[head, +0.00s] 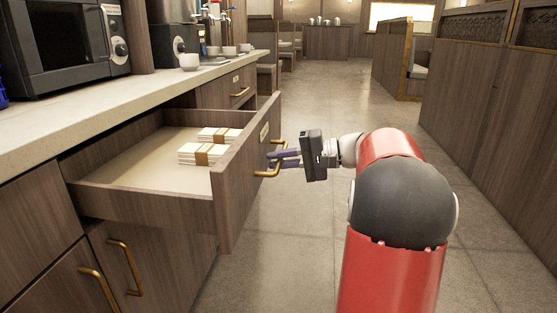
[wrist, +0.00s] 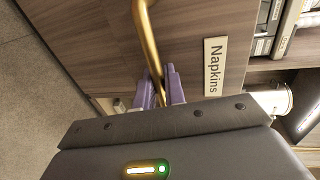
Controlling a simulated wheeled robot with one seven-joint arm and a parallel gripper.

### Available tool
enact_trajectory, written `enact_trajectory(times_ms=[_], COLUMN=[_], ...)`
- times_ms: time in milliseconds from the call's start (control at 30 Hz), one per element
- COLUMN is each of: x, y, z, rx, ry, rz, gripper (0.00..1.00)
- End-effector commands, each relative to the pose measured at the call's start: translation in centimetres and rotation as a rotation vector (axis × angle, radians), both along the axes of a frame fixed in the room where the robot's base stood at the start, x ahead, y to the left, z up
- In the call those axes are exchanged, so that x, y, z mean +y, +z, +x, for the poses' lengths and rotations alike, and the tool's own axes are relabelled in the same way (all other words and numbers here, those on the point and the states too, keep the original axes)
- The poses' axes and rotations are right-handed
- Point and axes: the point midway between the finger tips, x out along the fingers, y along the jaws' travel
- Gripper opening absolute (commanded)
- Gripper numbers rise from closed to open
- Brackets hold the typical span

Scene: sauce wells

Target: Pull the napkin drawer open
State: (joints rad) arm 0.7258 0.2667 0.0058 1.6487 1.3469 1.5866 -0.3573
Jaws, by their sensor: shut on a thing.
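The napkin drawer (head: 228,197) stands pulled well out from the counter in the head view. Its wooden front carries a brass handle (head: 270,172) and a small label. Two banded stacks of white napkins (head: 201,155) lie inside it. In the wrist view the label (wrist: 214,66) reads "Napkins", beside the brass handle (wrist: 148,38). My gripper (head: 277,159) is at the drawer front, its purple fingers shut on the handle. The fingers also show on either side of the handle bar in the wrist view (wrist: 159,88). The dark gripper body hides the lower part of that view.
A microwave (head: 62,40) and several cups stand on the pale counter (head: 110,100). Cupboard doors with brass handles (head: 125,268) are below the drawer. Another drawer with a brass handle (head: 240,91) is farther along. The floor (head: 330,110) beyond my gripper is clear, with wooden booths at right.

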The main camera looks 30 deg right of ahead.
Motion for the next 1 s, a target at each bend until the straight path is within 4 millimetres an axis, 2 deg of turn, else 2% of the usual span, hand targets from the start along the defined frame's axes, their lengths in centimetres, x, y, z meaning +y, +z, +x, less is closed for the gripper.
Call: enact_trajectory(times_ms=[167,200,300,667,1000], x=[0.0,0.0,0.0,-0.6,-5.0], y=[-0.1,-0.1,-0.1,0.2,1.2], z=[0.0,0.0,0.0,-0.3,-3.5], rx=[0.002,0.002,0.001,0.000,0.001], ry=[0.001,0.001,0.000,-0.002,-0.002], rz=[0.000,0.000,0.000,0.000,0.000], gripper=[0.00,0.17,0.28,0.28,0.28])
